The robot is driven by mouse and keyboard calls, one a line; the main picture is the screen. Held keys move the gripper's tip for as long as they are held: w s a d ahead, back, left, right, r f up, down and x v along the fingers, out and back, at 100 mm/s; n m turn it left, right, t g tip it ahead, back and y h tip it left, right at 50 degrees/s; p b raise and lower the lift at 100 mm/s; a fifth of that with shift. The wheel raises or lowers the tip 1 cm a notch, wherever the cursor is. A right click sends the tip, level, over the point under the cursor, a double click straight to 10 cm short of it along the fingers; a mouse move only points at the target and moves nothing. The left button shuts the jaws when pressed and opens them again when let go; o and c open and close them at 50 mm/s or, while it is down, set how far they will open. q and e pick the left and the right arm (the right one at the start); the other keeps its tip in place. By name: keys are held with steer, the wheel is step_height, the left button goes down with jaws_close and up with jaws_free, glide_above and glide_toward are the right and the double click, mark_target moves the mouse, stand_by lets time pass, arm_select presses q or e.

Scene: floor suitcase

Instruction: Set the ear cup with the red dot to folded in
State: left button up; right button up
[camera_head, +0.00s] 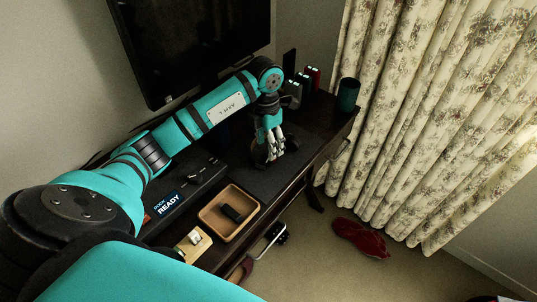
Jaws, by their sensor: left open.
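My left gripper (271,150) reaches down over the dark mat (247,172) on the desk, fingers pointing down and apart. A dark, rounded object, likely the headphones (292,144), shows beside and behind the fingers on the mat. The gripper covers much of it, so I cannot tell whether the fingers touch it. The red dot on an ear cup is not visible, and I cannot tell how either ear cup is folded. My right gripper is not in view.
A tan tray (207,218) holding a dark item and a dock with a READY display (168,203) are on the near desk. A dark green cup (348,94) stands at the far right corner. A monitor (195,40) is behind my left arm. A red item (360,238) lies on the floor.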

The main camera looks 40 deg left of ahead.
arm_select(q)
steer(key=f, duration=0.4)
steer(key=shift+d, duration=0.2)
steer(key=shift+f, duration=0.55)
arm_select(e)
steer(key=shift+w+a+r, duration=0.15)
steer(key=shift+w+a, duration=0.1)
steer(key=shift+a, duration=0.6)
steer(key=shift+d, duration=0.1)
